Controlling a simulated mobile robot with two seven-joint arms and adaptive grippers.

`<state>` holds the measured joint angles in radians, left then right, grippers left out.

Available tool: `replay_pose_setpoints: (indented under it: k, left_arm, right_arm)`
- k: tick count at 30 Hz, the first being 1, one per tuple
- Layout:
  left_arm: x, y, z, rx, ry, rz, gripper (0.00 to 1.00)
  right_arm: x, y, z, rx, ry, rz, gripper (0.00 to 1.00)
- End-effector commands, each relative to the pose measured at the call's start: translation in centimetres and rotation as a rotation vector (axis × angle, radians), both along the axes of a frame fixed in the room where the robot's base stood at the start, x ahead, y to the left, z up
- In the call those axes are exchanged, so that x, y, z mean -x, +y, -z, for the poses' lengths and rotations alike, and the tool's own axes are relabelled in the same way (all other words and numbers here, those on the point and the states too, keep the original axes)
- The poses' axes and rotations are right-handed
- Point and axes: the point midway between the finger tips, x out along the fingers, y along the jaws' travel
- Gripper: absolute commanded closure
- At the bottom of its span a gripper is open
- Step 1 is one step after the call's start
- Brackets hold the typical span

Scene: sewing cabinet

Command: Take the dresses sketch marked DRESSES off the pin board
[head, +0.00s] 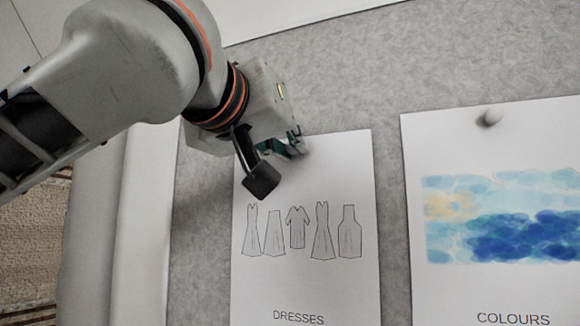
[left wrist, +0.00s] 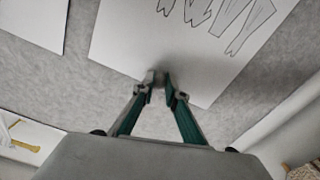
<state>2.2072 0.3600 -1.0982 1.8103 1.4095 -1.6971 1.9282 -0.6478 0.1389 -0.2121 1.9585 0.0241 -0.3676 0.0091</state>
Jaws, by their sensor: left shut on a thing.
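The dresses sketch (head: 300,190), a white sheet with several line-drawn dresses and the word DRESSES at the bottom, lies flat on the grey pin board (head: 350,75). It also shows in the left wrist view (left wrist: 135,40), upside down. My left gripper (head: 298,146) is at the sheet's top edge. In the left wrist view its fingertips (left wrist: 160,82) are close together over that edge, shut on a small grey pin, mostly hidden between them. My right gripper is in neither view.
A second sheet, marked COLOURS (head: 495,290), with a blue watercolour patch, hangs to the right under a pale round pin (head: 490,116). A strip of bare board separates the two sheets. The board's pale frame (head: 145,220) runs down the left, with a patterned rug beyond.

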Motion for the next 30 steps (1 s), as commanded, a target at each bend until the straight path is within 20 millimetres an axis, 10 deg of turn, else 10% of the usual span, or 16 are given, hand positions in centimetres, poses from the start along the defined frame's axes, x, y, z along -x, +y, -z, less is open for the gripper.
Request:
replay_pose_setpoints:
  k: [10,30]
  left_arm:
    - [0.1,0.0,-5.4,0.003,0.000,0.001,1.00]
    - [15.4,6.4,-5.3,0.001,-0.004,-0.001,1.00]
  right_arm:
    - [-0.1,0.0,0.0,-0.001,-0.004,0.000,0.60]
    - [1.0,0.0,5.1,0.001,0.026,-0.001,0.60]
